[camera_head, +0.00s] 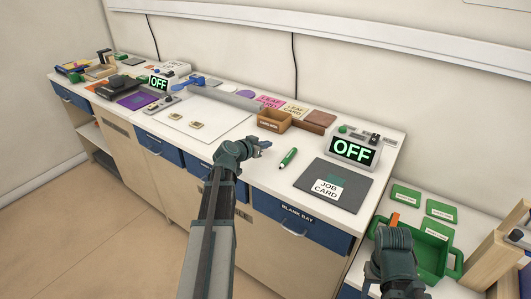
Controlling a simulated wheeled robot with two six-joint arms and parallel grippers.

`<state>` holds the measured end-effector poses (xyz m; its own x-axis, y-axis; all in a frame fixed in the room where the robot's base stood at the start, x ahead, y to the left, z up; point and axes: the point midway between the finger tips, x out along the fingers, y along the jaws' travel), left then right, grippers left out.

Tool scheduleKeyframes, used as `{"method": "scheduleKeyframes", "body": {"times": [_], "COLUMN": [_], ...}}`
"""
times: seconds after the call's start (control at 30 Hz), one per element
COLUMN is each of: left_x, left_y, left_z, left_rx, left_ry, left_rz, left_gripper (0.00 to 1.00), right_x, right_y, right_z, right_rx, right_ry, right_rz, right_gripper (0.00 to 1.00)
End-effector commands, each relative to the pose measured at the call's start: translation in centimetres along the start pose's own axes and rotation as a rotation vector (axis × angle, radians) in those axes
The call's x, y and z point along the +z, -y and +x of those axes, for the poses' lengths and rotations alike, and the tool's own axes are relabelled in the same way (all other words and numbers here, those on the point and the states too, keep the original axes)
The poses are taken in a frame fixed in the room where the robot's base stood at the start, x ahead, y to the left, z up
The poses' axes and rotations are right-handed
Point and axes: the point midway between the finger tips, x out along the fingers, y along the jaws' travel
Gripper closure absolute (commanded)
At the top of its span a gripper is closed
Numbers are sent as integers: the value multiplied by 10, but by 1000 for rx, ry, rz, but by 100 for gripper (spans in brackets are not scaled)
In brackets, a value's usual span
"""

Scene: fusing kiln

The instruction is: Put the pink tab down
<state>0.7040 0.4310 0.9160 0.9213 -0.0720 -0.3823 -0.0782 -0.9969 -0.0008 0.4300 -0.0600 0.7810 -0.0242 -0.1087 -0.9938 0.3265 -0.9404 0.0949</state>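I cannot make out a small pink tab for certain. A pink card (268,102) with lettering lies at the back of the bench, beside a cream card (294,110). My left gripper (264,147) is over the bench, in front of a brown wooden box (273,121) and left of a green pen (288,158). Its fingers are small and I see nothing clearly between them. My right gripper (393,232) is at the lower right by the green tray (434,249). A small orange piece (394,219) shows just beyond it; whether it is held is hidden.
A grey job card mat (345,198) and a display reading OFF (354,151) stand right of the pen. A white board (190,133) with two small tan pieces lies to the left. Green cards (441,211) lie behind the tray. Bare bench shows around the pen.

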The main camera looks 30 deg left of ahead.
Motion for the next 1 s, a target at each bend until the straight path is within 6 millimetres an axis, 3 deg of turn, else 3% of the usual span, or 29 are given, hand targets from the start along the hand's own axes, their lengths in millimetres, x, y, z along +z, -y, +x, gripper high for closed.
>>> {"method": "scheduleKeyframes", "body": {"times": [0.23, 0.67, 0.83, 1.0], "left_x": [30, 32, 31, 31], "left_y": [0, 0, 0, 0], "left_z": [12, 13, 12, 12], "left_rx": [0, 0, 0, 0], "left_ry": [0, 0, 0, 0], "left_rz": [0, 0, 0, 0], "left_gripper": [100, 100, 69, 68], "right_x": [-2, -2, -2, -2], "right_y": [3, 3, 3, 3], "right_z": [32, 35, 33, 33], "right_rx": [0, 0, 0, 0], "right_ry": [0, 0, 0, 0], "right_rz": [0, 0, 0, 0], "right_gripper": [50, 50, 50, 50]}}
